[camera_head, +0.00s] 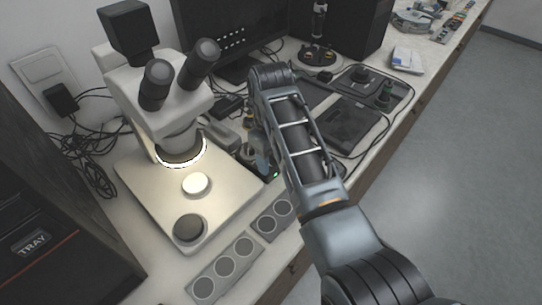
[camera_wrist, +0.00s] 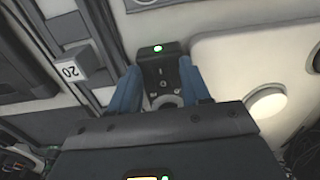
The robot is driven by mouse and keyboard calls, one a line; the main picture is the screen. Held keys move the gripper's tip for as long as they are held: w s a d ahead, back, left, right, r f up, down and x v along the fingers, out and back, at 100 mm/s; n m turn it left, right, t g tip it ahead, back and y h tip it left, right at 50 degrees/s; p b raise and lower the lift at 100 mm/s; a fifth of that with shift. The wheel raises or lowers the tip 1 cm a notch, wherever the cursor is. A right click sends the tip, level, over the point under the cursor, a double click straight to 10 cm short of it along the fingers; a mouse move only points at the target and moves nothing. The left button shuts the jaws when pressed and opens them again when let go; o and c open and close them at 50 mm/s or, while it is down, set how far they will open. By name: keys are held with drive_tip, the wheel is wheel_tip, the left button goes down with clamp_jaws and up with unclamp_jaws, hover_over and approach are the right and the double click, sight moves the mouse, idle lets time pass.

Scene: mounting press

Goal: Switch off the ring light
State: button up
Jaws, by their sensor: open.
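The ring light (camera_head: 182,160) glows white under the head of the microscope (camera_head: 165,95), and a bright disc (camera_head: 196,184) shows on its pale base. A small black box with a lit green lamp (camera_wrist: 158,62) and a round grey part, perhaps a knob, lies between the blue fingers of my gripper (camera_wrist: 159,70) in the wrist view. The fingers are apart on either side of it; I cannot tell whether they touch it. In the head view my gripper (camera_head: 262,158) is beside the right edge of the microscope base, partly hidden by my arm.
Grey plates with round dark wells (camera_head: 225,268) lie at the bench's front edge. A dark cabinet marked TRAY (camera_head: 35,242) stands at left. A monitor (camera_head: 230,35), cables and black pads (camera_head: 350,125) fill the back and right.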

drive_tip(key=shift+c, duration=0.3)
clamp_jaws()
